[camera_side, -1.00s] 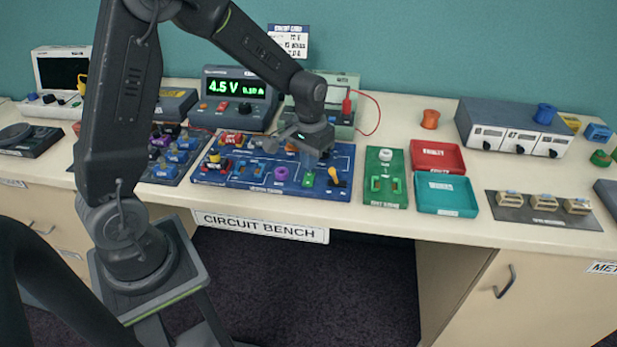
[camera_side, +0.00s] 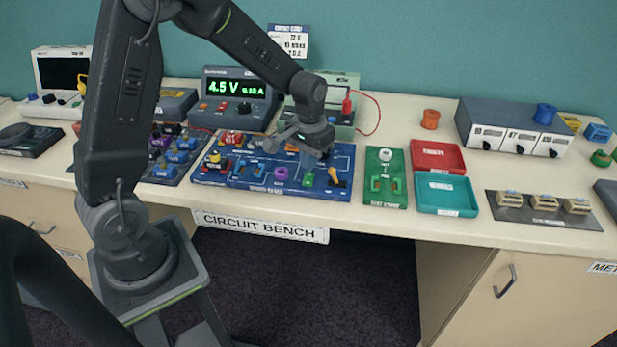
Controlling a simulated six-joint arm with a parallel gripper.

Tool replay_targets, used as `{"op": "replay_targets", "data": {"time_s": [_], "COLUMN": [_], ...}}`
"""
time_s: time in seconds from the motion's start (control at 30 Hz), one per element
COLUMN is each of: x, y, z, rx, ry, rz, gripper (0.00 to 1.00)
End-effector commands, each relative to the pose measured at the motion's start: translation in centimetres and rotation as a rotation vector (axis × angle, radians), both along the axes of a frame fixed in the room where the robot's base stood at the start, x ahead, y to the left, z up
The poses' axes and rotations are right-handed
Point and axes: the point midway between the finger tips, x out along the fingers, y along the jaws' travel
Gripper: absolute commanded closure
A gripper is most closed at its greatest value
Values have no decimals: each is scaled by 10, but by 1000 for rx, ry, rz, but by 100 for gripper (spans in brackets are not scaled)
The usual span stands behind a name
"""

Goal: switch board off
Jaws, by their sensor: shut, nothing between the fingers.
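The blue circuit board (camera_side: 236,183) lies on the bench, carrying several coloured parts. A yellow-orange lever (camera_side: 333,175) stands at its right end, tilted. A green part (camera_side: 308,179) and a purple ring (camera_side: 281,174) sit to its left. My gripper (camera_side: 308,160) is shut and empty over the right half of the board, just above the green part. Whether its tips touch anything is too small to tell. The power supply (camera_side: 238,92) behind the board has a lit green display reading 4.5 V; the current digits are hard to read.
A green board (camera_side: 386,192) lies right of the circuit board, then a red tray (camera_side: 438,157) and a teal tray (camera_side: 446,196). Another board with blue and purple knobs (camera_side: 172,160) lies left. A red-wired instrument (camera_side: 340,118) stands behind my gripper.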

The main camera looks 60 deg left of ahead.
Motion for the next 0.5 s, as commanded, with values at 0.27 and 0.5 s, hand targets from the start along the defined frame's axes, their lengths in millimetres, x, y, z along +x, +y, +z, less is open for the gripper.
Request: {"op": "replay_targets", "data": {"time_s": [0.27, 0.5], "x": [0, 0], "y": [0, 0], "z": [-5, -8], "rx": [-1, 0], "ry": [2, 1], "rz": [0, 0], "gripper": [100, 100]}}
